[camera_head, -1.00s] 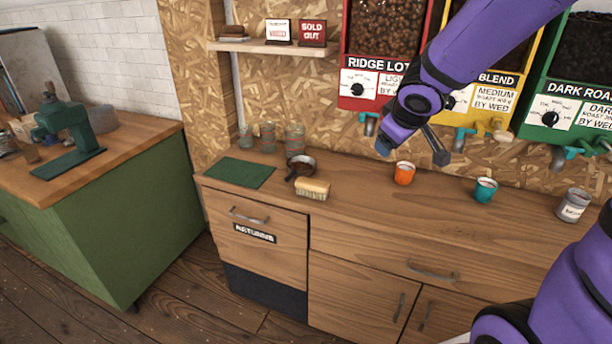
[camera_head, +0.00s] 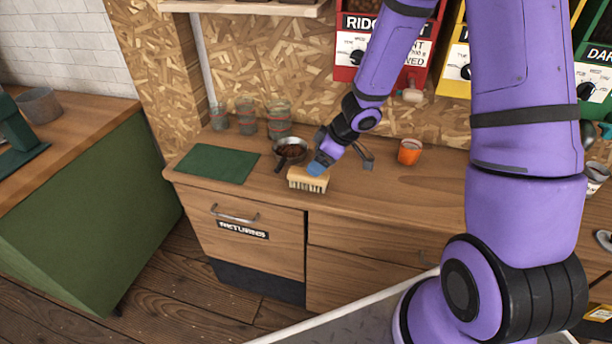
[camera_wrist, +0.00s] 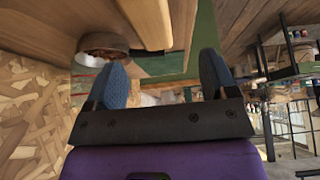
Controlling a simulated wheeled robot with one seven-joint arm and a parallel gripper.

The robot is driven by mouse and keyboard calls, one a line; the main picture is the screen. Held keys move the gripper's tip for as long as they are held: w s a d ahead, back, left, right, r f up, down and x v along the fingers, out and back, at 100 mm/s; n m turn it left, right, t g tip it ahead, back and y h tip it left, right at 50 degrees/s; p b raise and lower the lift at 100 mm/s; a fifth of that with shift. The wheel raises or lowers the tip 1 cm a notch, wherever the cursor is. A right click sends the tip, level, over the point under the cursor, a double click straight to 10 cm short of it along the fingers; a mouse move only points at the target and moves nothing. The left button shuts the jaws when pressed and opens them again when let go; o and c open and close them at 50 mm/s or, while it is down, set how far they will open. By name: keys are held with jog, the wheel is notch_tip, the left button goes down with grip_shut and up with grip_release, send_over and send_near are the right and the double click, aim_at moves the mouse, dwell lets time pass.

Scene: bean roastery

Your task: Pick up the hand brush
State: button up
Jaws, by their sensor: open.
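The hand brush (camera_head: 300,182), a tan wooden block with pale bristles, lies on the wooden counter near its front edge. My gripper (camera_head: 317,168) is open and overlaps the brush's upper right part in the head view; I cannot tell whether they touch. In the wrist view my gripper (camera_wrist: 163,75) shows two blue fingertips spread apart with nothing between them. The brush's smooth wooden body (camera_wrist: 150,20) shows at the top there, beyond the fingertips and partly cut off by the frame.
A small dark pan (camera_head: 290,150) stands just behind the brush and shows beside it in the wrist view (camera_wrist: 101,44). A green mat (camera_head: 217,165) lies to the left, several glasses (camera_head: 246,116) stand behind, and an orange cup (camera_head: 409,152) stands to the right.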

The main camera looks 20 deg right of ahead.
aim_at(305, 177)
jog(key=x, duration=0.3)
jog(key=shift+f, duration=0.2)
jog(key=shift+w+d+x, duration=0.1)
jog(key=shift+d+x, duration=0.1)
jog(key=shift+x, duration=1.3)
jog(key=shift+w+d+x, duration=0.1)
jog(key=shift+d+x, duration=0.1)
jog(key=shift+x, duration=1.3)
jog(key=shift+f, duration=0.2)
jog(key=c, duration=1)
jog(key=shift+r, duration=0.15)
jog(key=shift+c, duration=0.2)
